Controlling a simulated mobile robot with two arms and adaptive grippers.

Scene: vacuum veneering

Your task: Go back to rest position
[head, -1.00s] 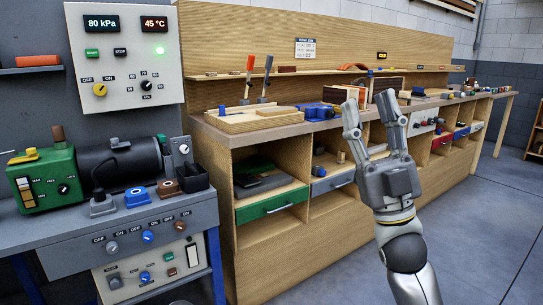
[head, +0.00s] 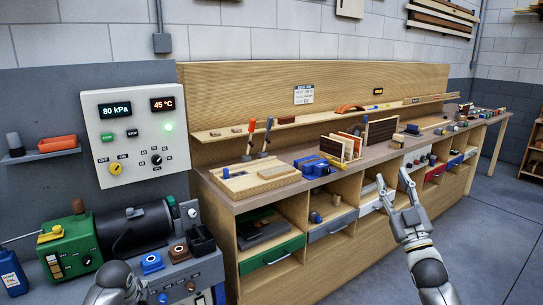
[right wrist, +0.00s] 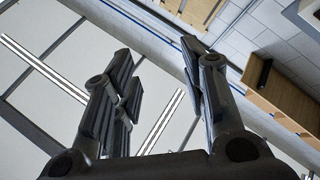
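My right gripper (head: 394,192) is raised in front of the long wooden workbench in the head view. Its two fingers point up and stand apart with nothing between them. In the right wrist view the same fingers (right wrist: 160,85) are spread and empty, with the ceiling and a wall behind them. Part of my left arm (head: 117,285) shows at the bottom left of the head view, beside the pump table. Its gripper fingers are not visible.
The control panel (head: 133,138) reads 80 kPa and 45 °C with a green light. The vacuum pump (head: 135,230) stands below it. The workbench top (head: 235,206) holds a wooden board, blue clamp and veneer panels. Grey floor (head: 500,235) is open at right.

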